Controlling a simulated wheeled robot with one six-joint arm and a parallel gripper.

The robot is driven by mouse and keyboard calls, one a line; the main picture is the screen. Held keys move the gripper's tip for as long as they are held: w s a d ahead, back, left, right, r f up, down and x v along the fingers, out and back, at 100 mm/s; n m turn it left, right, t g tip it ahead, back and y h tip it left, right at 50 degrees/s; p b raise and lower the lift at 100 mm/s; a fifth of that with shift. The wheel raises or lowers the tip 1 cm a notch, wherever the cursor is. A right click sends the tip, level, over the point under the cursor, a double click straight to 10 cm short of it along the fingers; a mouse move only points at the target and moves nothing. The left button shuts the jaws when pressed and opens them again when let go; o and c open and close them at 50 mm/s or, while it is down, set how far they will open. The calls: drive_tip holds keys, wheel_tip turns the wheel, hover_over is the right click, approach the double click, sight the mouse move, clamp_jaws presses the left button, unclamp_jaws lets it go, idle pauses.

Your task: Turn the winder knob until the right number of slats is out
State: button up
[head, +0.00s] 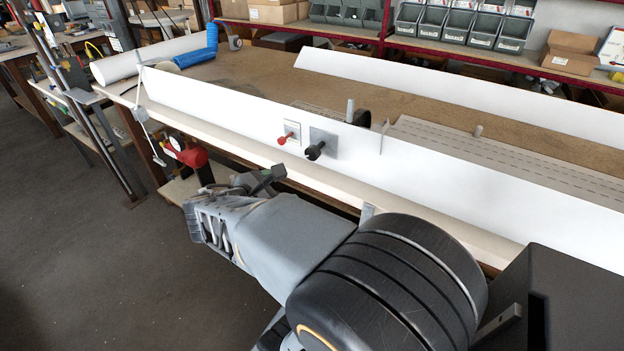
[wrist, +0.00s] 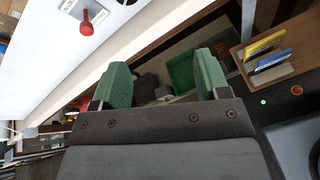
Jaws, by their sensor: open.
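A black knob (head: 315,151) sits on a grey plate on the front of a long white panel (head: 220,104). A smaller red knob (head: 289,136) on its own plate is left of it; it also shows in the wrist view (wrist: 87,28). Grey slats with dashed lines (head: 500,150) lie flat behind the panel at the right; their count is unclear. My gripper (head: 266,181) is below and in front of the knobs, apart from both. In the wrist view my gripper (wrist: 161,78) has its green pads wide apart with nothing between.
A white roll (head: 150,59) and a blue object (head: 196,58) lie at the bench's far left. A red item (head: 186,152) hangs under the front edge. Grey bins (head: 465,25) stand on the back shelf. Open floor (head: 70,240) is at the left.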

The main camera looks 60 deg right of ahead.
sight(310, 157)
drive_tip(key=d+n+h+b, duration=0.1)
drive_tip(key=d, duration=0.4)
drive_tip(key=w+d+f+n+h+b, duration=0.1)
drive_tip(key=d+n+h+b, duration=0.1)
drive_tip(key=d, duration=0.4)
drive_tip(key=d+n+t+h+b, duration=0.1)
drive_tip(key=d+n, duration=0.1)
drive_tip(key=d, duration=0.4)
drive_tip(key=shift+w+f+b, duration=0.2)
drive_tip(key=shift+f+b, duration=0.05)
drive_tip(key=shift+b, duration=0.1)
drive_tip(key=shift+c, duration=0.5)
drive_tip(key=c, duration=0.8)
drive_tip(key=shift+f, duration=0.1)
